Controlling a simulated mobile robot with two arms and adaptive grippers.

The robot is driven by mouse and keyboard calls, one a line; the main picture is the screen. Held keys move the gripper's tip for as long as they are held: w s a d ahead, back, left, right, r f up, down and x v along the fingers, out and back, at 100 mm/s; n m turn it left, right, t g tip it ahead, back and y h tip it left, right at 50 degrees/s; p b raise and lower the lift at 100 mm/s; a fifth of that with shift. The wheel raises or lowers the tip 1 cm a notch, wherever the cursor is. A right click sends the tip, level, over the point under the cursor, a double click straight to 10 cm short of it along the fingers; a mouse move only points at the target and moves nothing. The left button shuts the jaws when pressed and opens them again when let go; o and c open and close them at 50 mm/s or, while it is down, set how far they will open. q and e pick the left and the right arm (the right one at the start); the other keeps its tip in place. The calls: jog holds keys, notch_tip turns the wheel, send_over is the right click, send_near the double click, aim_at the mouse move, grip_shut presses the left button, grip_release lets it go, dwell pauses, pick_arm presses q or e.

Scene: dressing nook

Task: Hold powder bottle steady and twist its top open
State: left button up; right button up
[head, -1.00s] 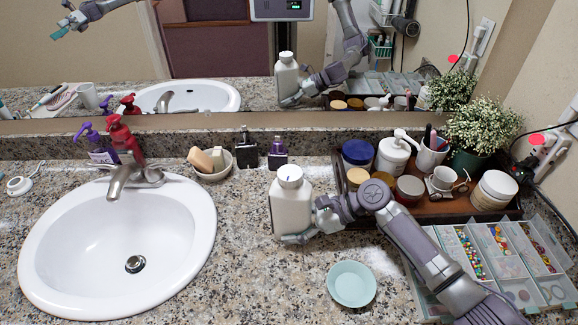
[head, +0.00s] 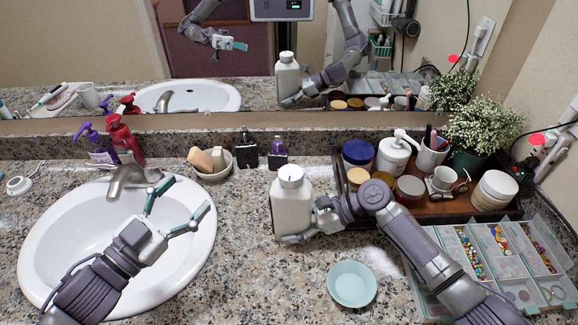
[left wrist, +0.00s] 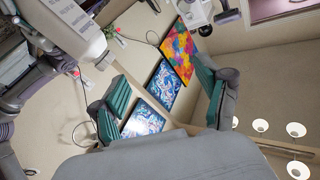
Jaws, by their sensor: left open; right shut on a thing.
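The white powder bottle (head: 291,208) stands upright on the counter, right of the sink, its round white top (head: 290,174) in place with a small dark mark on it. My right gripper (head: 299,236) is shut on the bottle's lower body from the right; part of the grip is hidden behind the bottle. My left gripper (head: 180,203) is open and empty over the sink, left of the bottle and apart from it. In the left wrist view its open fingers (left wrist: 160,72) have nothing between them, and a white body that looks like the bottle (left wrist: 70,25) shows at upper left.
The sink (head: 40,245) with its faucet (head: 128,180) lies under my left arm. A bowl of soaps (head: 215,172) and dark bottles (head: 246,153) stand behind. A tray of jars (head: 435,208) and bead boxes (head: 470,255) are at right. A pale blue dish (head: 352,284) sits in front.

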aim_at(282, 179)
pick_arm(q)
jog(key=s+d+n+g, duration=0.1)
jog(key=s+d+n, duration=0.25)
jog(key=d, duration=0.85)
jog(key=x, duration=0.8)
jog(key=f+x, duration=0.1)
jog(key=x, duration=0.3)
jog(key=shift+w, duration=0.25)
jog(key=shift+a, duration=0.1)
